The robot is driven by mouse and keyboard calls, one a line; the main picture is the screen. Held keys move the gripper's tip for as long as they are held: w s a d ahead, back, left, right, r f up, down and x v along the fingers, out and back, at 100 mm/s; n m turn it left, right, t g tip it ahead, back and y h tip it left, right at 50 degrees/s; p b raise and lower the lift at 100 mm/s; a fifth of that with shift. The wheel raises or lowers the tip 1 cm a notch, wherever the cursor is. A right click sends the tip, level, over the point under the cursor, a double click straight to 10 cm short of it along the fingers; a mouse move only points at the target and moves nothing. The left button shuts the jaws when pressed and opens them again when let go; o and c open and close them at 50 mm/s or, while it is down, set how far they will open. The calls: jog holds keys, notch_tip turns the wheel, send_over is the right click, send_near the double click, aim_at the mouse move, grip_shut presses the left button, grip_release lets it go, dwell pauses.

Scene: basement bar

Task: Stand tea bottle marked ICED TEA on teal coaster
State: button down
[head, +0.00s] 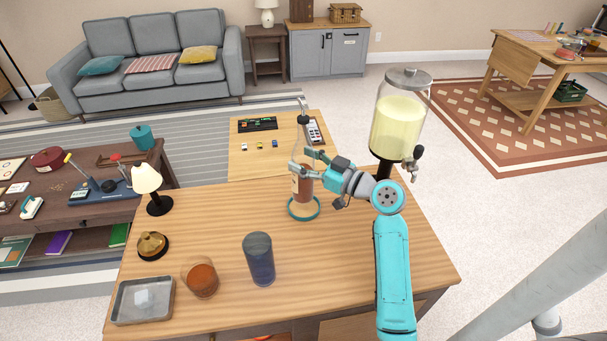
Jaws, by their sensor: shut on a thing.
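The tea bottle (304,187) is clear, with reddish-brown liquid low in it, a pale label facing left and a dark top with a thin spout. The lettering is too small to read. My gripper (303,164) is shut around the bottle's upper body, reaching in from the right. The bottle looks upright. The teal coaster (291,213) is a round ring on the wooden counter, directly below the bottle in the head view. The bottle's base overlaps the coaster's far half; I cannot tell whether it touches it.
A drink dispenser (398,128) stands to the right, near my wrist. Counter right of the tumbler is clear.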

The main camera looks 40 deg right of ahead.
jog(key=shift+f, duration=2.15)
jog(key=shift+c, duration=1.4)
grip_release()
jog(key=shift+s, duration=0.25)
jog(key=s+d, duration=0.2)
jog(key=s, duration=0.9)
jog(key=shift+s+d, duration=0.15)
